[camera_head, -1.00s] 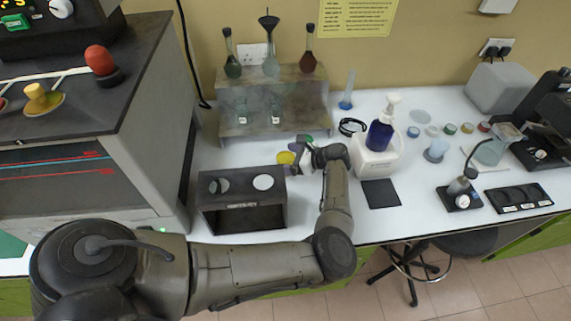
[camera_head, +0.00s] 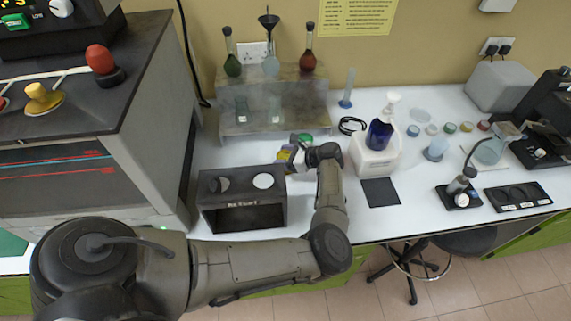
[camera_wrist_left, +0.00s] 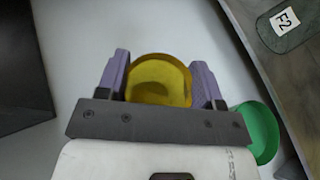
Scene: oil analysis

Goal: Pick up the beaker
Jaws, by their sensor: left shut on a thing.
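A yellow round vessel, which I take to be the beaker (camera_wrist_left: 158,80), sits between the two purple fingers of my left gripper (camera_wrist_left: 160,85). The fingers are shut on it, one on each side. In the head view the left gripper (camera_head: 291,155) is low over the white bench, and only a little of the yellow shows beside it. I cannot tell whether the beaker touches the bench. My right gripper is not in view.
A green round vessel (camera_wrist_left: 259,132) stands close beside the gripper. A dark open-fronted box (camera_head: 240,182) is to the left, and a grey rack (camera_head: 300,124) with flasks is behind. A white holder with a blue bottle (camera_head: 379,136) is to the right.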

